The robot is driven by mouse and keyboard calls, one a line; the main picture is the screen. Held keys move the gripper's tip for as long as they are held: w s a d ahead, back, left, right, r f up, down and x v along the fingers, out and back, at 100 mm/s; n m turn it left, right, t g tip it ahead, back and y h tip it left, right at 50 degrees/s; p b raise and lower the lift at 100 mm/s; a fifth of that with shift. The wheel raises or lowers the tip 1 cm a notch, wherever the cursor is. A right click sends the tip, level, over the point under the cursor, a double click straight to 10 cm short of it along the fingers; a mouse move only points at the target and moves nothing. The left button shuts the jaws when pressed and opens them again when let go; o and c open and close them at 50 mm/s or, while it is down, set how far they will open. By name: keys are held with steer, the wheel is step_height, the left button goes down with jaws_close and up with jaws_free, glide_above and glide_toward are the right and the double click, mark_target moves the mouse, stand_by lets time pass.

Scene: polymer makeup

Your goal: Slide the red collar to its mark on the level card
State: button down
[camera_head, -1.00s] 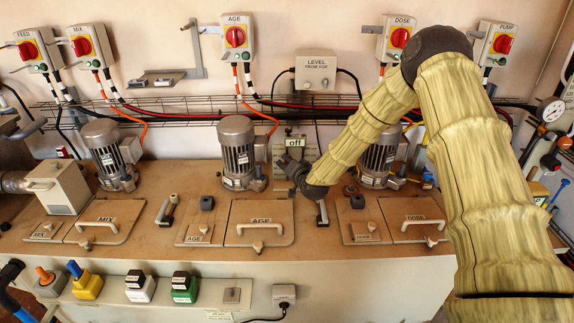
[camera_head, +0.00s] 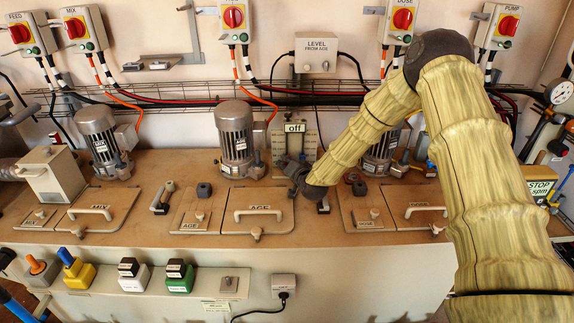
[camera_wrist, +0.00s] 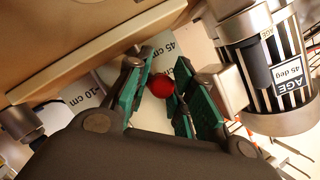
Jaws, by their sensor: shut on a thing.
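The small round red collar (camera_wrist: 162,86) shows in the wrist view between the green finger pads of my gripper (camera_wrist: 155,95), which is shut on it. The collar's mark cannot be made out. The collar is too small or hidden there, and my gripper and arm partly cover the area around the card.
The AGE motor (camera_head: 235,138) stands close left of my gripper and also fills the right of the wrist view (camera_wrist: 268,70). The handled AGE hatch (camera_head: 259,212) lies in front. The LEVEL box (camera_head: 316,52) hangs above, near cables and a wire tray.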

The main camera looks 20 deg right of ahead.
steer(key=shift+a+r, duration=0.1)
steer(key=shift+a, duration=0.05)
steer(key=c, duration=1.3)
jaws_free()
steer(key=shift+a, duration=0.1)
steer(key=shift+d, duration=0.2)
steer(key=shift+s, duration=0.15)
steer(key=v, duration=1.1)
steer(key=shift+s+a+r, duration=0.1)
steer(key=shift+s, duration=0.2)
